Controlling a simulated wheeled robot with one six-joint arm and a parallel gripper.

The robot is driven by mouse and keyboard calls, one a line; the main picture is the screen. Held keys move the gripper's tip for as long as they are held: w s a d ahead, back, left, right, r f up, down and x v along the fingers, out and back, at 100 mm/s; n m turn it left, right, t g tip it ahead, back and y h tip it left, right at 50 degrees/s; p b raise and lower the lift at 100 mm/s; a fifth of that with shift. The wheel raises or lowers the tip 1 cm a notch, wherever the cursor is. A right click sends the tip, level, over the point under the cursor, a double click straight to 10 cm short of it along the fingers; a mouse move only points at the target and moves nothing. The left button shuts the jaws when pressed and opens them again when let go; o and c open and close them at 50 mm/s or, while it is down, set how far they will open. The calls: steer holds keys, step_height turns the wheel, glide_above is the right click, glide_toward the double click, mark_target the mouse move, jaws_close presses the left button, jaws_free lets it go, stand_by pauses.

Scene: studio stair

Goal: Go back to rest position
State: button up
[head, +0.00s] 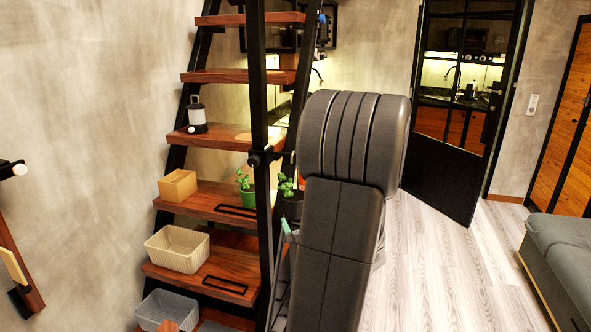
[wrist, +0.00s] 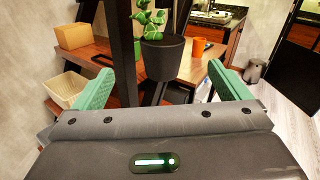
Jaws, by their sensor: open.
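My gripper (wrist: 160,68) is open, with its two green fingers spread wide apart in the wrist view. A dark pot (wrist: 162,60) with a green leafy plant (wrist: 150,24) shows between and beyond the fingertips. I cannot tell whether they touch it. In the head view my arm covers most of the gripper, and only a sliver of a green finger (head: 288,227) shows. The dark pot (head: 291,207) is beside the black stair rail there, partly hidden by my arm.
The wooden stair (head: 212,203) with its black rail (head: 259,110) stands close to my arm. Its steps hold a lantern (head: 196,116), a tan box (head: 178,186), a green-potted plant (head: 247,197) and a cream basket (head: 177,249). Floor (head: 440,265) is clear right, before a grey sofa (head: 563,262).

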mark_target(293, 194)
steer(key=p+x, duration=0.3)
steer(key=x, duration=1)
steer(key=shift+w, duration=0.25)
steer(key=shift+w+a+r+p, duration=0.1)
steer(key=shift+w+r+p, duration=0.15)
steer(key=shift+p, duration=0.3)
steer(key=shift+s+r+p, duration=0.1)
steer(key=shift+r+p, duration=0.1)
steer(key=shift+p, duration=0.1)
